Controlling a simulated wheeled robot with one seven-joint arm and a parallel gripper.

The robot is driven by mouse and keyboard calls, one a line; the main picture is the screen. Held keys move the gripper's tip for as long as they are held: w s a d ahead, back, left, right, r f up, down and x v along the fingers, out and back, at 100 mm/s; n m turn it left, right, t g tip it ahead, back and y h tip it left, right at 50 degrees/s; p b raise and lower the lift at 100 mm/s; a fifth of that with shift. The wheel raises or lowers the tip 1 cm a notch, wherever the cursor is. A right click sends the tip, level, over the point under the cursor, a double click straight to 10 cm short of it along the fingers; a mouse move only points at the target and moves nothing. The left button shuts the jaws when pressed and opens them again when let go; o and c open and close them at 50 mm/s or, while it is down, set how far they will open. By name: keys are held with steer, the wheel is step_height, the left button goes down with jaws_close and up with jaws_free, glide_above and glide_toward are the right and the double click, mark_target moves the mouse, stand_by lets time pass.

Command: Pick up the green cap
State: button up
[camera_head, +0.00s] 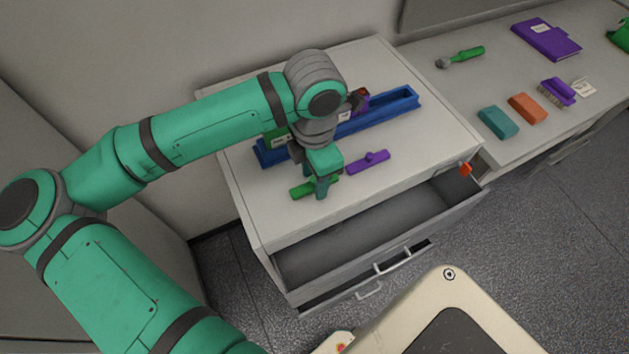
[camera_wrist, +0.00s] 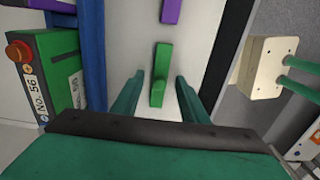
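The green cap (camera_head: 301,191), a narrow bar with a small raised knob, lies on the white cabinet top in front of the blue rail. My gripper (camera_head: 316,183) points down over its right end, which the fingers partly hide. In the wrist view the green cap (camera_wrist: 162,66) lies lengthwise, its near end between the two spread fingers of my gripper (camera_wrist: 160,84). There is a visible gap on both sides. The fingers are open and hold nothing. I cannot tell how far above the cabinet top the fingertips are.
A purple cap (camera_head: 366,162) lies just right of the green one. Behind is a blue rail (camera_head: 400,105) holding a green block (camera_wrist: 58,80) labelled No. 56 and a purple block. A drawer (camera_head: 370,232) stands open below the front edge. A counter with several objects is right.

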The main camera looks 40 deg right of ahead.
steer(key=shift+f, duration=0.1)
jaws_close()
